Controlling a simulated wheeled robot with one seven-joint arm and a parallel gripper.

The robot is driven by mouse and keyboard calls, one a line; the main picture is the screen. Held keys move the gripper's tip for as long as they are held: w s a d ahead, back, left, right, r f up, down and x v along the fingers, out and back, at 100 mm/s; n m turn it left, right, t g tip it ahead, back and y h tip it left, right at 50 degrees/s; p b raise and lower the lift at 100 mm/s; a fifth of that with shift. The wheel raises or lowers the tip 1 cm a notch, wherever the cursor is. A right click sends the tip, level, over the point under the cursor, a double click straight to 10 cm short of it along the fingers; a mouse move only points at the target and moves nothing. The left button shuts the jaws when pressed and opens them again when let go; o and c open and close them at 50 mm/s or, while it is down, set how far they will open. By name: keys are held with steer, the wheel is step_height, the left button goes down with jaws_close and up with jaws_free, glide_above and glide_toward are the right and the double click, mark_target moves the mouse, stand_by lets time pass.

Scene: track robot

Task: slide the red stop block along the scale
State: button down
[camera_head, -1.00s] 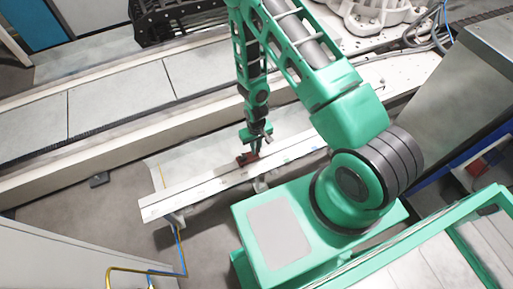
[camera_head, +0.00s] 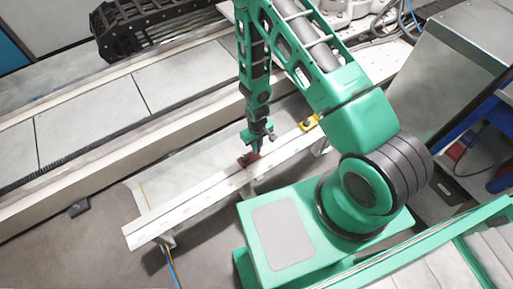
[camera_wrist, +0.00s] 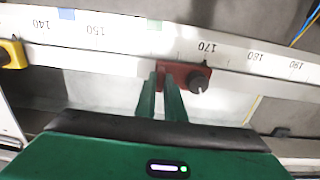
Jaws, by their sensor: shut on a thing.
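The red stop block (camera_wrist: 185,75) sits on the long white scale rail (camera_wrist: 115,50), just below the upside-down 170 mark in the wrist view. A round dark knob projects from its front. My gripper (camera_wrist: 160,88) is shut on the block at its left part. In the head view the gripper (camera_head: 254,146) points down at the rail (camera_head: 165,216), with the red block (camera_head: 249,160) at its tips. The exact contact between fingers and block is partly hidden.
A yellow block (camera_wrist: 12,53) sits on the rail near the 140 mark; in the head view the yellow block (camera_head: 309,122) is up the rail to the right. The rail between it and the red block looks clear. A long track bed (camera_head: 80,120) runs behind.

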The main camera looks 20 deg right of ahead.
steer(key=c, duration=1.8)
jaws_free()
steer(key=shift+c, duration=0.2)
steer(key=shift+r, duration=0.1)
step_height(320, 180, up, 10)
steer(key=shift+r, duration=0.25)
steer(key=shift+r, duration=0.1)
steer(key=s+d+r+m, duration=0.1)
steer(key=d+r, duration=0.4)
steer(key=r, duration=0.3)
steer(key=s+d+r+m+h, duration=0.1)
steer(key=d+r+m, duration=0.1)
steer(key=d+r, duration=0.5)
steer(key=s+d+r+m, duration=0.15)
steer(key=d+r, duration=0.25)
steer(key=r, duration=0.6)
steer(key=s+d+r+m, duration=0.2)
steer(key=s+r, duration=0.5)
steer(key=s, duration=0.3)
steer(key=s+d+r+m+y, duration=0.1)
steer(key=s+d+r+m, duration=0.1)
steer(key=s+r, duration=0.6)
steer(key=s, duration=0.2)
steer(key=shift+s+d+m, duration=0.3)
steer(key=shift+m, duration=0.05)
